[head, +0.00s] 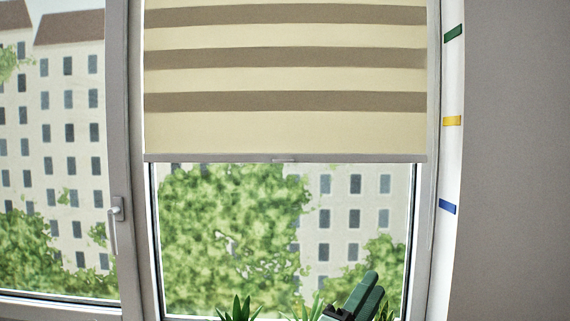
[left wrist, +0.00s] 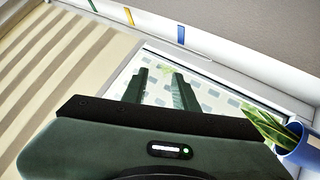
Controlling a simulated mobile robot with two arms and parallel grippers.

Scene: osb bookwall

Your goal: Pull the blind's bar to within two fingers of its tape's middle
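The striped beige-and-brown blind (head: 285,80) hangs partway down the right window. Its grey bar (head: 220,158), with a small tab (head: 284,160) at its middle, is level. Three tapes mark the white strip right of the window: green (head: 453,33), yellow (head: 452,121) and blue (head: 447,206). The bar's height in the head view lies between yellow and blue. My left gripper (head: 373,284) is low in the head view, below and right of the tab, apart from the bar. The left wrist view shows its fingers (left wrist: 160,75) apart and empty. My right gripper is out of view.
Green plants (head: 238,310) stand along the bottom of the window. A blue pot (left wrist: 301,150) with leaves is right of my left gripper in the left wrist view. A window handle (head: 115,222) sits on the frame at left. The glass below the bar is uncovered.

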